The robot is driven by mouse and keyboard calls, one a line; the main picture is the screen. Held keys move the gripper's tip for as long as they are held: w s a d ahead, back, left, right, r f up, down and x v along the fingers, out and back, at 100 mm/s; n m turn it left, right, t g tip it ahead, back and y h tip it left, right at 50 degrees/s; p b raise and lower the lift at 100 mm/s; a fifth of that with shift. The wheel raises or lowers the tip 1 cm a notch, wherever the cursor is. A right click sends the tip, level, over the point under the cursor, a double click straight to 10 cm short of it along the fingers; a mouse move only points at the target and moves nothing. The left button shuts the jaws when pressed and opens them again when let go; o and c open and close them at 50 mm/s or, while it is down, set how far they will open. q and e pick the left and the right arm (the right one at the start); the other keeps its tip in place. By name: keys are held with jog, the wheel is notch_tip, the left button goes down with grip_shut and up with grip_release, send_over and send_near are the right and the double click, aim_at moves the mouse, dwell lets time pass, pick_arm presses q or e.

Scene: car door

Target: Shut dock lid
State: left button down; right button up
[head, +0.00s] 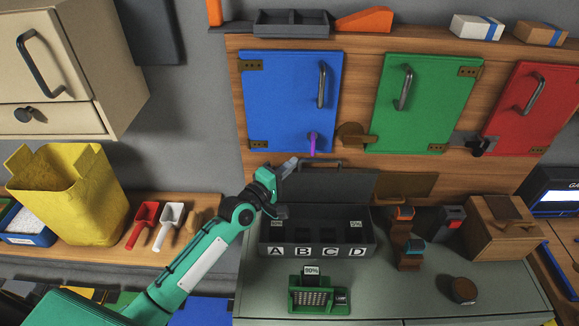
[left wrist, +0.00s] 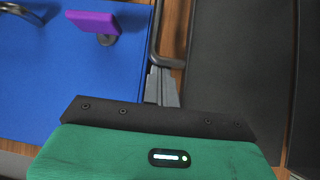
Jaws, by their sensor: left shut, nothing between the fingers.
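The dock (head: 318,238) is a dark grey box marked A B C D on the counter. Its lid (head: 340,187) stands open, raised at the back, with a bar handle (head: 322,162) along its top edge. In the left wrist view the lid (left wrist: 228,60) is a dark panel on the right, with the handle (left wrist: 156,40) beside it. My left gripper (head: 290,166) is shut and empty at the lid's upper left corner. Its grey fingertips (left wrist: 161,85) appear close to the handle; contact cannot be told. My right gripper is out of view.
Blue (head: 285,95), green (head: 425,95) and red (head: 530,105) doors are on the wall behind. A green stand (head: 318,298) sits in front of the dock. Brown blocks (head: 405,235) and a wooden box (head: 505,228) stand to its right. A yellow bin (head: 75,195) is at left.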

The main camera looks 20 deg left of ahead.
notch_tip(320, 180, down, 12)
jog(key=b, duration=1.2)
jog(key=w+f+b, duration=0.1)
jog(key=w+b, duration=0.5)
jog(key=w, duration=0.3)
pick_arm(q)
jog(key=s+d+f+m+t+h+b, duration=0.2)
jog(key=s+f+m+h, duration=0.4)
jog(key=s, duration=0.5)
jog(key=shift+d+m+t+h+b, duration=0.3)
jog(key=shift+d+m+t, duration=0.25)
jog(key=shift+m, duration=0.55)
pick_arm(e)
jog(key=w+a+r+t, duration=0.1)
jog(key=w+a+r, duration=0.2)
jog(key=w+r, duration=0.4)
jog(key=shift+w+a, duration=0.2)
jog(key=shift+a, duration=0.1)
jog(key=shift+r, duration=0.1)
pick_arm(q)
jog(key=shift+f, duration=0.1)
